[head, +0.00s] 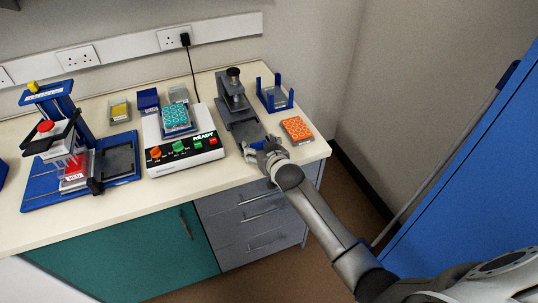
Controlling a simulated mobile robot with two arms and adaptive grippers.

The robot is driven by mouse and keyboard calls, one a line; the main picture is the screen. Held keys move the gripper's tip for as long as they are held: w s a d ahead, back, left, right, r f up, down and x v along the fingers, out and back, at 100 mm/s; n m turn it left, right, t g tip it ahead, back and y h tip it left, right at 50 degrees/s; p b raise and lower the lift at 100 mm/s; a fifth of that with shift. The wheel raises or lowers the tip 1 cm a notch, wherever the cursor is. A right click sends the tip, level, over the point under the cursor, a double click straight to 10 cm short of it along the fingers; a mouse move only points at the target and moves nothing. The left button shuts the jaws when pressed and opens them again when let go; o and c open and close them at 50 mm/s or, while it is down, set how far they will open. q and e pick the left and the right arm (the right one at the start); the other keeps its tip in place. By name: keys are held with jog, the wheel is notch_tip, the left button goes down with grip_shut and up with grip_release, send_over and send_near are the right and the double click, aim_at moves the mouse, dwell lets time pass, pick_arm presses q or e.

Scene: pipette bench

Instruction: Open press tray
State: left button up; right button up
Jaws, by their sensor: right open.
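A grey press (233,100) with a dark round knob on top stands on the bench, right of the white control box. A flat grey tray-like part (244,130) lies at its front, low down. My right gripper (257,147) is open at the front end of that part, close to the bench's front edge. I cannot tell whether its fingers touch the tray or its handle, since the gripper hides that spot. My left gripper is not in view.
An orange-patterned plate (296,129) lies just right of my right gripper, with a blue-posted holder (275,95) behind it. The white READY box (184,150) holds a teal-patterned plate (176,116). A blue-based rig (117,195) stands left.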

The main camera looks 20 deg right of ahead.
jog(key=v, duration=0.9)
jog(key=shift+f, duration=0.1)
jog(key=s+f+g+b, duration=0.15)
jog(key=s+f, duration=0.35)
jog(key=f, duration=0.6)
jog(key=s+d+f+n+g+b, duration=0.1)
jog(key=s+f+g, duration=0.3)
jog(key=f, duration=0.8)
jog(key=s+f+g+b, duration=0.1)
jog(key=s+f, duration=0.5)
jog(key=f, duration=0.5)
jog(key=s+f+g, duration=0.2)
jog(key=s+f, duration=0.5)
jog(key=s, duration=0.5)
jog(key=s+d+f+g+b, duration=0.1)
jog(key=s+f, duration=0.5)
jog(key=s, duration=0.6)
jog(key=s+d+f+n+g+b, duration=0.1)
jog(key=s+f+g, duration=0.2)
jog(key=s+f, duration=0.4)
jog(key=s, duration=0.5)
jog(key=shift+f, duration=0.35)
jog(key=shift+w, duration=0.1)
